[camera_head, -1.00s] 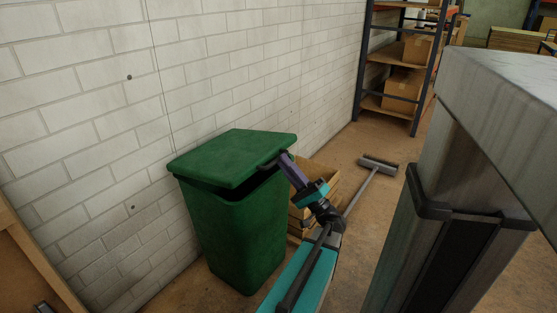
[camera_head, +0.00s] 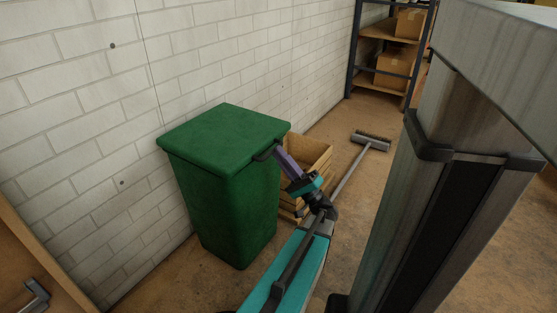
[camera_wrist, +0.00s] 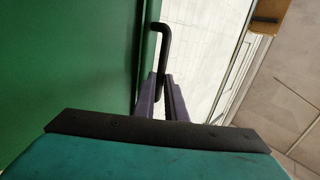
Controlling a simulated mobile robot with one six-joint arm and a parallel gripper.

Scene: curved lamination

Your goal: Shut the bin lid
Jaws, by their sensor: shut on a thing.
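The green bin (camera_head: 232,218) stands upright against the white brick wall. Its green lid (camera_head: 225,136) lies level over the bin's top, and no dark gap shows between lid and rim in the head view. A dark bar handle (camera_head: 266,152) sticks out from the lid's right edge. My gripper (camera_head: 277,154) is at this handle, its purple fingers shut on it. In the wrist view the black bent handle (camera_wrist: 165,45) runs down between the fingers of my gripper (camera_wrist: 164,80), beside the lid's green surface (camera_wrist: 70,60). The bin's inside is hidden.
Wooden crates (camera_head: 312,158) stand just right of the bin, behind my gripper. A broom (camera_head: 352,165) lies on the floor further right. A shelf with boxes (camera_head: 392,68) stands at the back. A wooden board (camera_head: 30,275) is at the lower left.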

